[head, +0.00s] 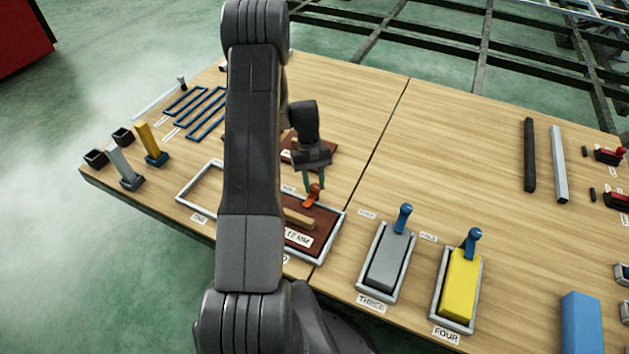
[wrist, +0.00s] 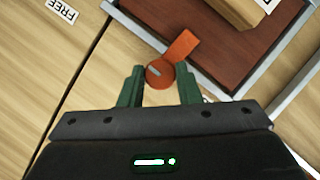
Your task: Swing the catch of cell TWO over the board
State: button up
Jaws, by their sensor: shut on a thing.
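The orange catch (wrist: 181,46) has a round knob (wrist: 160,73) between my gripper's two green fingers in the wrist view. Its flat arm points up and right, across the pale frame edge, with its end over the dark brown board (wrist: 222,70). In the head view the catch (head: 313,195) stands at the far edge of the framed cell. The board (head: 322,217) lies in that cell, with a wooden block on it and a label reading about 12 MM. My gripper (head: 314,182) points down, shut on the catch. My arm hides the cell's left part and most of its name label.
A FREE label (wrist: 62,10) lies left of the catch. Cells THREE (head: 385,265) and FOUR (head: 458,285), with blue upright catches, stand to the right. An empty pale frame (head: 180,192) is left of my arm. Another brown board (head: 322,155) lies behind my gripper.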

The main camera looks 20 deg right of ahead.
jog(key=shift+n, duration=0.5)
jog(key=o, duration=1)
jog(key=shift+c, duration=0.2)
jog(key=p+v, duration=0.3)
jog(key=v, duration=1)
jog(key=shift+a+r, duration=0.2)
jog(key=shift+r, duration=0.25)
jog(key=shift+f, duration=0.15)
